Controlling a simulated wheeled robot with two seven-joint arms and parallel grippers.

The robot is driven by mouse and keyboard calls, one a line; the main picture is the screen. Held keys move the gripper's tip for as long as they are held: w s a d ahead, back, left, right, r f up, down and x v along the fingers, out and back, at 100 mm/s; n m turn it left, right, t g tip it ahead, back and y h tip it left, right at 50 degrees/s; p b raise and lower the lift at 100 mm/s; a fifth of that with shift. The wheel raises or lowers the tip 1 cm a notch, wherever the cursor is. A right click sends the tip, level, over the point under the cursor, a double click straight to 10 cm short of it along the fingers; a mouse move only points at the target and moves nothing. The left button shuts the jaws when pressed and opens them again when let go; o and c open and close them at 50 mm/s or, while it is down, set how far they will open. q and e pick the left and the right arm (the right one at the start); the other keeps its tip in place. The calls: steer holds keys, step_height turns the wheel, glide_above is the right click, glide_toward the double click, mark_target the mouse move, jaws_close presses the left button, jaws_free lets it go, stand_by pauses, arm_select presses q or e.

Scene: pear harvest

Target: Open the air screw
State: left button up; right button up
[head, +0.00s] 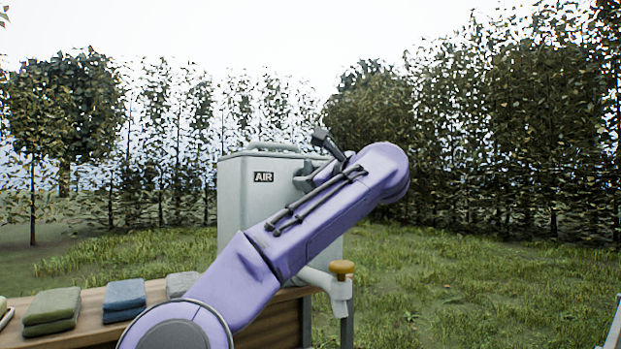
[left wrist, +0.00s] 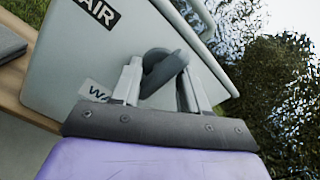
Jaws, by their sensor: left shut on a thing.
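A pale grey water container (head: 232,205) stands on the wooden bench, with an AIR label (head: 263,177) near its top. The left wrist view shows the container (left wrist: 65,65) close up, tilted in the picture, with the AIR label (left wrist: 97,13) at the top. The air screw (left wrist: 160,68) is a grey knob on that face. My left gripper (left wrist: 160,76) has one finger on each side of the knob and is shut on it. In the head view my purple left arm hides much of the container's front and most of the gripper. My right gripper is out of view.
A tap with an orange-yellow knob (head: 342,267) sticks out low at the container's right. Folded green cloths (head: 52,308) and blue cloths (head: 124,298) lie on the bench (head: 92,322) at left. Grass and trees lie behind.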

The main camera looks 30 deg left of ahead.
arm_select(q)
steer(key=o, duration=0.9)
steer(key=shift+o, duration=0.2)
steer(key=b+v, duration=0.1)
steer(key=v, duration=0.9)
steer(key=shift+d, duration=0.3)
steer(key=shift+a, duration=0.1)
steer(key=p+x, duration=0.1)
steer(key=x, duration=0.9)
steer(key=shift+a, duration=0.2)
